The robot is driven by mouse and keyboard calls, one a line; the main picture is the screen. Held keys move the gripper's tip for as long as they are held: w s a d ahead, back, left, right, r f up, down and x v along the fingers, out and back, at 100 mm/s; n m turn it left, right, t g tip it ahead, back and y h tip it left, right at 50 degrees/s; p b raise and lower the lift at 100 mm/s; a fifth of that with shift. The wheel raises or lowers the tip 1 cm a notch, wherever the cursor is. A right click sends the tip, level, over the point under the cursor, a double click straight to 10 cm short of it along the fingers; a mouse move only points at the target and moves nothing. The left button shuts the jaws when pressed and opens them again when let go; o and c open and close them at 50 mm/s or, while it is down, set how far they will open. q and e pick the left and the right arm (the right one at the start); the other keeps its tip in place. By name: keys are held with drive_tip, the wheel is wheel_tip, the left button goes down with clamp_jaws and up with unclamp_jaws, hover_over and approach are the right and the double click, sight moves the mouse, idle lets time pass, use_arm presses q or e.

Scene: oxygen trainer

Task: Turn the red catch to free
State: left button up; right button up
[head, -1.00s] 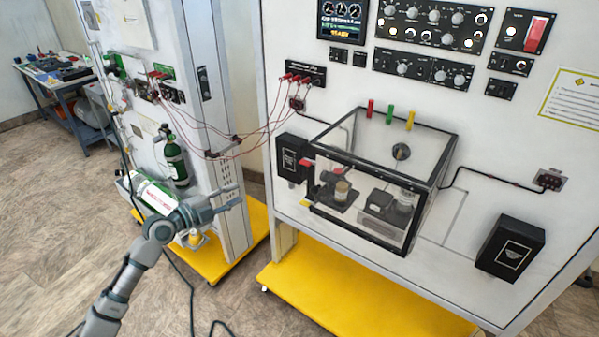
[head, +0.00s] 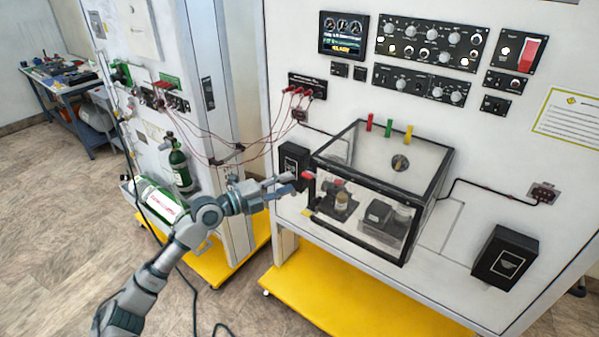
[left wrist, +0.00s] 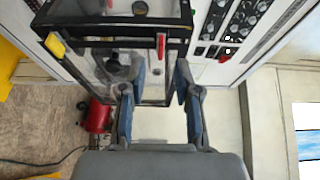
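The red catch (head: 308,176) sticks out at the left front edge of a clear box with a black frame (head: 352,225). A yellow catch (head: 305,212) sits below it. My left gripper (head: 291,183) is just left of the red catch, its two fingers pointing at it. In the left wrist view the fingers (left wrist: 160,78) stand apart with nothing between them. The red catch (left wrist: 161,46) shows beyond the fingertips, in line with the gap; contact is not visible. The yellow catch (left wrist: 55,44) lies to the left there. My right gripper is not in view.
Red (head: 369,122), green (head: 389,128) and yellow (head: 409,133) tabs stand on the box's upper rear edge. A black bin (head: 292,163) is on the panel behind my gripper. Red cables (head: 262,140) hang nearby. A green cylinder (head: 160,203) is at left.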

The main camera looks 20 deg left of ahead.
sight(310, 175)
use_arm(q)
drive_tip(key=p+x, duration=0.1)
drive_tip(key=x, duration=0.4)
drive_tip(key=shift+a, duration=0.1)
drive_tip(key=shift+a+f, duration=0.1)
clamp_jaws()
